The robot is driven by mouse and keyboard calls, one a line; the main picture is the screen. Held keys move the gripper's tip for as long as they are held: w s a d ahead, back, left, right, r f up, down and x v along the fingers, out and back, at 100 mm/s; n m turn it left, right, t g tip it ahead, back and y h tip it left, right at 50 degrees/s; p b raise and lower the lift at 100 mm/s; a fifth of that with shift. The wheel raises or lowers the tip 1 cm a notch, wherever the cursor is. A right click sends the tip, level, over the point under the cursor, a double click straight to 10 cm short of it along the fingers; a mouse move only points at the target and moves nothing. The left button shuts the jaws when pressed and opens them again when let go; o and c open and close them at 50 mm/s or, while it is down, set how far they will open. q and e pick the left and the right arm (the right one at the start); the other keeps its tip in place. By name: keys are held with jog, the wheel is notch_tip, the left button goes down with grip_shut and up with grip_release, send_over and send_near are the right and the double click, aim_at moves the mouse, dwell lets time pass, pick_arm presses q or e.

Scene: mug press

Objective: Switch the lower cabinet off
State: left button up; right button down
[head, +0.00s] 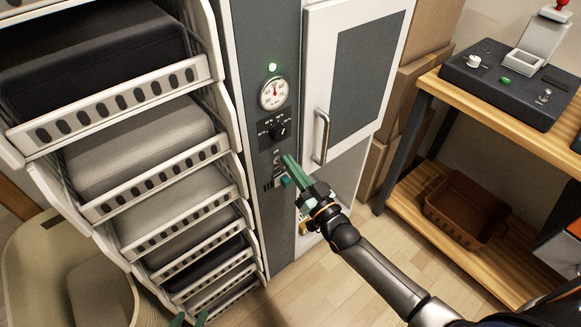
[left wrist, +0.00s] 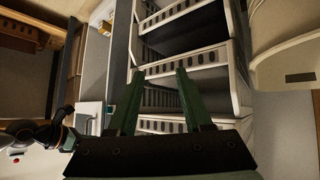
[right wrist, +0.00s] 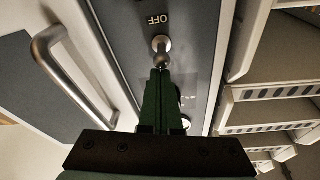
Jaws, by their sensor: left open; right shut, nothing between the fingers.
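A tall cabinet has a grey control panel (head: 265,35) with a lit green lamp (head: 272,67), a dial gauge (head: 274,93) and a black rotary knob (head: 277,130). In the right wrist view, a metal toggle switch (right wrist: 161,45) sits beside the word OFF, its lever pointing away from that word. My right gripper (head: 287,160) is shut and empty at the panel below the knob. Its fingertips (right wrist: 159,72) are right at the lever's end; I cannot tell whether they touch. My left gripper (head: 189,319) is open and empty, low before the shelves; its fingers show in the left wrist view (left wrist: 155,74).
A white rack (head: 120,105) with stacked grey and black trays stands left of the panel. A cabinet door with a metal handle (head: 321,137) is close on the right. A wooden bench (head: 455,95) with a black device (head: 510,85) stands further right. Floor shows between them.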

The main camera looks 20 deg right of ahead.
jog(key=shift+f+b, duration=0.45)
jog(key=shift+b, duration=0.2)
pick_arm(q)
notch_tip(320, 180, down, 5)
jog(key=a+b, duration=0.1)
jog(key=b, duration=0.2)
jog(key=w+r+m+t+h+b, duration=0.1)
jog(key=w+r+t+b, duration=0.35)
jog(key=r, duration=0.85)
jog(key=s+f+n+g+y+p, duration=0.1)
jog(key=s+f+g+p, duration=0.3)
jog(key=s+f, duration=0.3)
notch_tip(320, 180, down, 5)
jog(key=shift+d+g+p, duration=0.35)
jog(key=shift+d, duration=0.1)
pick_arm(e)
jog(key=s+d+f+t, duration=0.3)
jog(key=s, duration=0.6)
jog(key=shift+d, duration=0.2)
